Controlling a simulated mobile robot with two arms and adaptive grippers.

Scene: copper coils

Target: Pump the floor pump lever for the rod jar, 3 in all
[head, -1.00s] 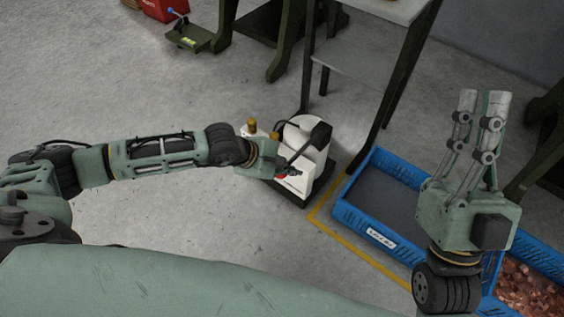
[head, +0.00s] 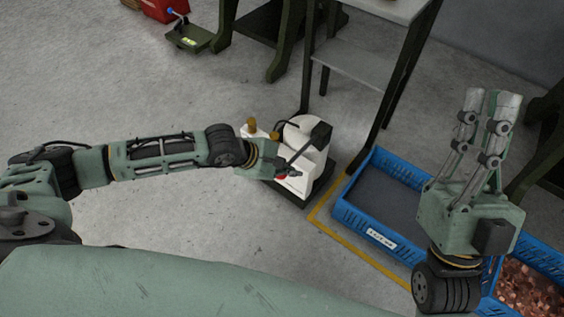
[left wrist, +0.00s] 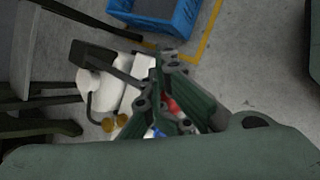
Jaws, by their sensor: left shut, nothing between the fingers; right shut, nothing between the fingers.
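The white floor pump (head: 300,130) stands on a dark base on the floor, with brass-coloured caps on its left side. Its dark lever (head: 303,150) slants up to a black block-shaped end. The pump (left wrist: 131,88) and the lever (left wrist: 118,68) also show in the left wrist view. My left gripper (head: 290,174) is shut and empty at the pump's near side, by the lever's lower part; I cannot tell whether it touches. Red and blue parts show partly behind its fingers in the wrist view. My right gripper (head: 495,98) is shut, empty and pointing up at the right. I cannot make out a rod jar.
A blue crate (head: 381,240) with a white label stands right of the pump, inside a yellow floor line (head: 330,228). Copper pieces (head: 530,285) lie in another blue crate at lower right. A table (head: 365,72) stands behind the pump.

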